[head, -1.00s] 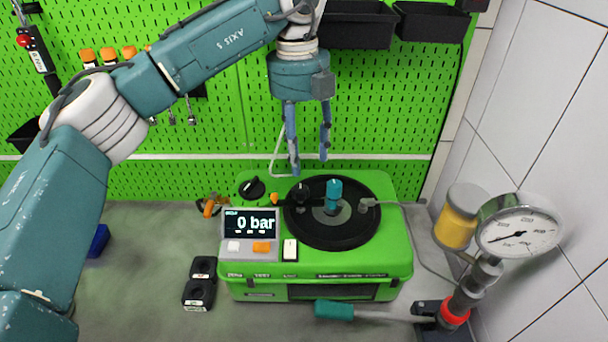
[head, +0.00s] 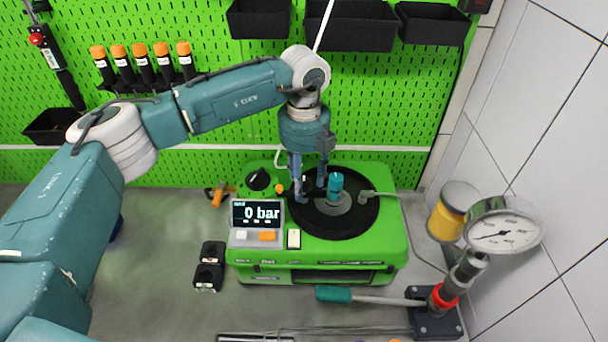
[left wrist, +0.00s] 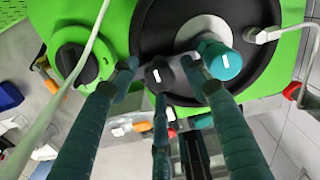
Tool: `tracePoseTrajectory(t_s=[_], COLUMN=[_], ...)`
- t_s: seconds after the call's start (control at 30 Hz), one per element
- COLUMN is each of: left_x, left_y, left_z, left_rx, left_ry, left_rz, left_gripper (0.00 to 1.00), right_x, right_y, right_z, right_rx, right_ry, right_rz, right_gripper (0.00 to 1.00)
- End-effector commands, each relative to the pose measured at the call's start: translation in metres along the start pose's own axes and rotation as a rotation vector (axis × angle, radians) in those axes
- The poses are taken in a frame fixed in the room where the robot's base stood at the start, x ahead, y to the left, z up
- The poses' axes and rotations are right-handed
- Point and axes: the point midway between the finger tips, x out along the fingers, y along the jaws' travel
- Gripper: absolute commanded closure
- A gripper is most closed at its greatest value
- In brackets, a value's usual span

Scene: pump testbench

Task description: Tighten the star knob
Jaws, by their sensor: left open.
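The star knob (left wrist: 158,74), black with a white mark, sits on the black round lid (left wrist: 185,20) of the green pump unit (head: 325,257). In the left wrist view it shows between the fingertips of my left gripper (left wrist: 158,66). In the head view the left gripper (head: 311,190) points down over the lid (head: 340,229), and its fingers largely hide the knob. The gripper is open, with fingers on both sides of the knob; contact cannot be told. My right gripper is not in view.
A teal cylindrical knob (head: 335,184) stands on the lid close to the right finger. A display (head: 257,213) reads 0 bar. A pressure gauge (head: 503,231), a yellow-banded jar (head: 452,211) and a teal-handled lever (head: 333,294) are at the right.

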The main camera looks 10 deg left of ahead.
Motion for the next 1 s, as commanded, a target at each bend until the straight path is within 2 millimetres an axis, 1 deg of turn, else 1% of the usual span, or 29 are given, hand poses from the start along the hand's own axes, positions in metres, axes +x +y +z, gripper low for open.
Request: tracePoseTrajectory(t_s=[0.2,0.37,0.4,0.43,0.57,0.73,0.87,1.0], left_x=[0.001,0.001,0.001,0.001,0.001,0.002,0.004,0.005], left_y=[0.000,0.000,0.000,0.000,0.000,0.000,0.000,0.000], left_z=[0.000,0.000,0.000,0.000,0.000,0.000,0.000,0.000], left_rx=[0.000,0.000,0.000,0.000,0.002,0.028,0.079,0.170], left_ry=[0.000,0.000,0.000,0.000,0.000,0.000,-0.001,-0.001], left_rz=[0.001,0.000,0.000,0.000,0.000,-0.001,0.000,-0.001], left_gripper=[0.53,0.85,0.93,0.98,0.98,0.98,0.98,0.98], right_x=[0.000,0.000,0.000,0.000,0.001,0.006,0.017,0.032], right_y=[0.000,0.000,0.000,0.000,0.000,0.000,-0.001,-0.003], right_z=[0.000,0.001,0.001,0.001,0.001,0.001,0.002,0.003], right_rx=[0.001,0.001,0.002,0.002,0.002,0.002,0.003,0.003], right_ry=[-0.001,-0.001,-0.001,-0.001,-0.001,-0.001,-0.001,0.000], right_rz=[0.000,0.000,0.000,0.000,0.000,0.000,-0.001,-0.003], right_gripper=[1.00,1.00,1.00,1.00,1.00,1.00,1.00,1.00])
